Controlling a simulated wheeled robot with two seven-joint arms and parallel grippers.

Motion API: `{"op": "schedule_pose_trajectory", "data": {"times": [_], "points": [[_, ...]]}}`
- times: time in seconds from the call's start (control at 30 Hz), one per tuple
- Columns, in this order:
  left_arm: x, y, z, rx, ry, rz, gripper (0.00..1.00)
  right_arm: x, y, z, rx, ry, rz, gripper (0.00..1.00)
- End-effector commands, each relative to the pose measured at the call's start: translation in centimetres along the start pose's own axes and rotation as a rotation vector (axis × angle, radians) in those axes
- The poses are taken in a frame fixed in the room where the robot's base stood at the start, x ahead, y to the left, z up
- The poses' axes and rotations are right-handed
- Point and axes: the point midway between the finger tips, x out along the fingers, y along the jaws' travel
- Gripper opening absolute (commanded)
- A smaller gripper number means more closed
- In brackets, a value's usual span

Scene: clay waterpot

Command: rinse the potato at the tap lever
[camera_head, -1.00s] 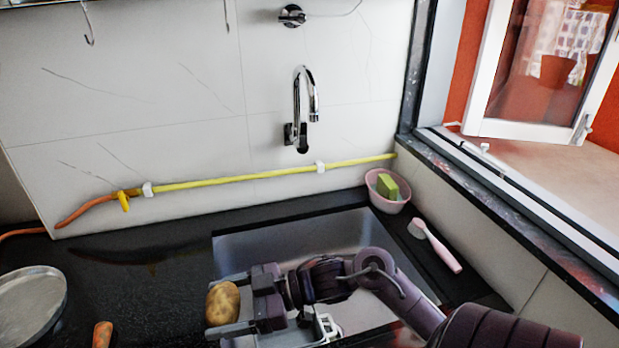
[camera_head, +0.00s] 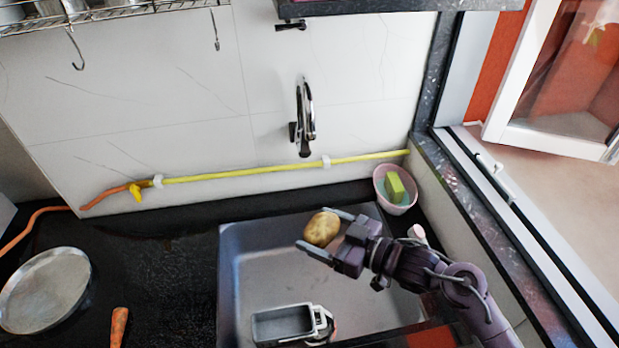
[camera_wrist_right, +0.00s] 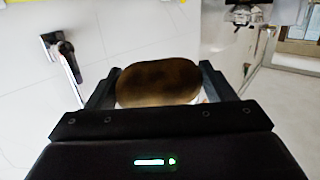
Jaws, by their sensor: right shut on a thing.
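The potato (camera_head: 322,229) is brown and oval. My right gripper (camera_head: 321,233) is shut on it and holds it over the far part of the sink (camera_head: 265,265), below and in front of the tap. In the right wrist view the potato (camera_wrist_right: 158,84) sits crosswise between the two fingers. The chrome tap (camera_head: 306,112) has a curved spout and is mounted on the tiled wall. A dark fitting (camera_head: 291,25) is on the wall above it, partly under a shelf edge; I cannot tell whether it is the lever. My left gripper is not in view.
A grey box with a pale handle (camera_head: 283,324) is in the sink. A pink bowl (camera_head: 395,199) with a green sponge (camera_head: 395,186) stands at the back right corner by the window. A yellow hose (camera_head: 240,170) runs along the wall. A round pan (camera_head: 45,290) lies on the left counter.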

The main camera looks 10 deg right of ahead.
Motion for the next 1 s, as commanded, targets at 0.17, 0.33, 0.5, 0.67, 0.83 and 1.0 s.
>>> {"op": "schedule_pose_trajectory", "data": {"times": [0.17, 0.33, 0.5, 0.67, 0.83, 1.0], "points": [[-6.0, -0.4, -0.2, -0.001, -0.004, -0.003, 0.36, 1.7, -0.9, -4.4, 0.009, -0.011, 0.032, 0.51], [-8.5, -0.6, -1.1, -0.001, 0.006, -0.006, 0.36, 2.9, -1.6, -5.7, 0.01, -0.025, 0.051, 0.51], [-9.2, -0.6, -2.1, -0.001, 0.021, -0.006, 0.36, 3.5, -2.0, -6.0, 0.01, -0.032, 0.059, 0.51], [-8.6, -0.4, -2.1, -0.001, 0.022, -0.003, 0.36, 3.9, -1.5, -5.6, 0.008, -0.033, 0.061, 0.51], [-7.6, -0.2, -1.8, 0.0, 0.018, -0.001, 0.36, 4.6, -0.2, -5.3, 0.007, -0.031, 0.062, 0.51], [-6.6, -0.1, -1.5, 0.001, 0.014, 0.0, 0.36, 5.3, 1.4, -5.0, 0.007, -0.031, 0.062, 0.51]]}}
